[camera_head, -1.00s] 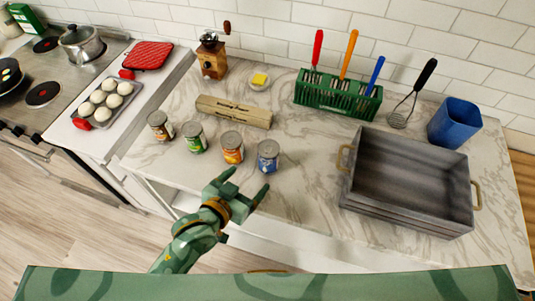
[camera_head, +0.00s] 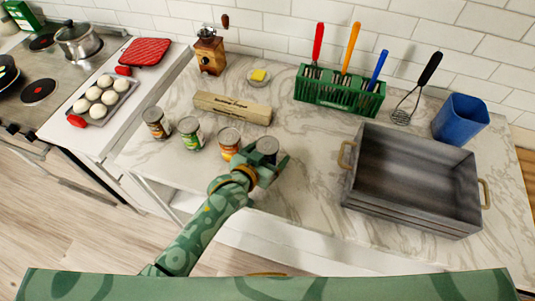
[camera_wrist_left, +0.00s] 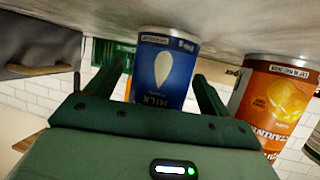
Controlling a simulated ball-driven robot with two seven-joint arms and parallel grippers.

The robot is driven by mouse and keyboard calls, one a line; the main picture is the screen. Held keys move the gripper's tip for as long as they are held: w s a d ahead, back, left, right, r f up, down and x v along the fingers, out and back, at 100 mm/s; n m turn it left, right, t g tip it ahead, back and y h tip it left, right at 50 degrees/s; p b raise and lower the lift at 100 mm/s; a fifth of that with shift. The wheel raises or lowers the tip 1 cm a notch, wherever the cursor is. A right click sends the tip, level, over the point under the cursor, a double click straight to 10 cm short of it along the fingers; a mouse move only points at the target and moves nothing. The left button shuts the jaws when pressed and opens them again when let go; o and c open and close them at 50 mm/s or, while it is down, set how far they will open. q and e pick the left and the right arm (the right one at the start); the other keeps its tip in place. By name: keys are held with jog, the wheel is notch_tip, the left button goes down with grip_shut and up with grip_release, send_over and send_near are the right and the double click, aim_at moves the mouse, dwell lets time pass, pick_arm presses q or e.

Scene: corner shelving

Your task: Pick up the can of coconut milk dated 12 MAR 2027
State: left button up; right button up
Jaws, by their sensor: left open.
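A blue can (camera_head: 267,146) with a grey lid stands at the right end of a row of cans on the marble counter. In the left wrist view the blue can (camera_wrist_left: 167,77) shows a white drop shape and the word MILK; its small date tag is too blurred to read. My left gripper (camera_head: 269,158) is open, its fingers on either side of the blue can; contact cannot be told. An orange can (camera_head: 229,143), a green can (camera_head: 190,134) and a brown-labelled can (camera_head: 155,123) stand to the left. Their dates are unreadable. My right gripper is not in view.
A long cardboard box (camera_head: 232,108) lies behind the cans. A grey crate (camera_head: 412,205) stands to the right, with a green utensil rack (camera_head: 338,94) and blue cup (camera_head: 460,119) behind. The orange can is close beside my left gripper. Counter between gripper and crate is clear.

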pick_arm(q)
jog(key=c, duration=1.3)
jog(key=shift+r, duration=0.1)
